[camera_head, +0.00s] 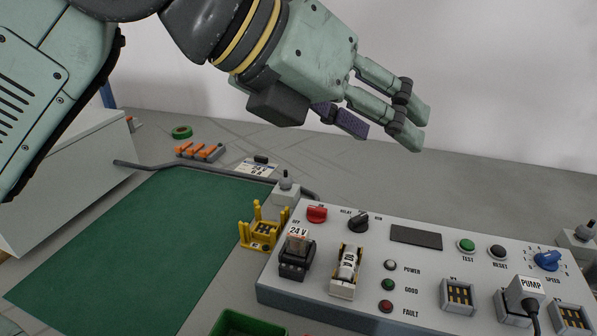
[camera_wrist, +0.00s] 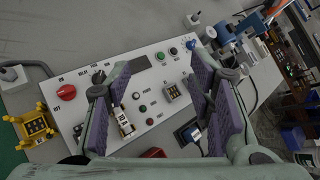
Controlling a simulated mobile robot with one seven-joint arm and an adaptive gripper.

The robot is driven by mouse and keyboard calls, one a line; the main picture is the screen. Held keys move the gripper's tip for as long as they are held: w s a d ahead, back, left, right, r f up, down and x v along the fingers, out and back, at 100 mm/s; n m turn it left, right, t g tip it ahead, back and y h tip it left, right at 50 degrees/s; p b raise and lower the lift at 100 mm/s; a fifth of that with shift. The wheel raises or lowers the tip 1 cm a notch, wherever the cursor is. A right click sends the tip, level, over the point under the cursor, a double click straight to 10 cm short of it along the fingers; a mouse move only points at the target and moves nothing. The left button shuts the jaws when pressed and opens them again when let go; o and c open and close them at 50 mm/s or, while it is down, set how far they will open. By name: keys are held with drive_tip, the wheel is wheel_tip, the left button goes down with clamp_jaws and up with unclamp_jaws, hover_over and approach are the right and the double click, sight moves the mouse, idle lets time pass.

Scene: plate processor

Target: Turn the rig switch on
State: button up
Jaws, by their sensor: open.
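The rig panel (camera_head: 420,262) is a grey sloped box with labelled controls. A red rotary knob (camera_head: 317,213) with an OFF label beside it is at its upper left; it appears to be the rig switch. It also shows at the left in the wrist view (camera_wrist: 66,92), between ON and OFF labels; its exact setting is too small to tell. A black knob (camera_head: 358,221) marked RELAY is to its right. My gripper (camera_head: 388,128) is open and empty, above and behind the panel, apart from it. In the wrist view its purple-padded fingers (camera_wrist: 155,78) frame the panel's middle.
A relay marked 24 V (camera_head: 296,254), a white fuse module (camera_head: 346,270) and a PUMP plug (camera_head: 530,290) stand up from the panel. A yellow fixture (camera_head: 264,228) is left of it, beside a clear green mat (camera_head: 130,240). Orange-topped parts (camera_head: 200,150) lie farther back.

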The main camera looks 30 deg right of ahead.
drive_tip(key=w+f+n+t+y, duration=0.2)
drive_tip(key=w+f+y, duration=0.1)
drive_tip(key=f, duration=0.2)
drive_tip(key=n+t+y+b, duration=0.1)
drive_tip(key=n+t+y, duration=0.1)
drive_tip(key=y, duration=0.2)
approach(317, 209)
drive_tip(key=x, duration=0.8)
drive_tip(key=shift+c, duration=0.4)
clamp_jaws()
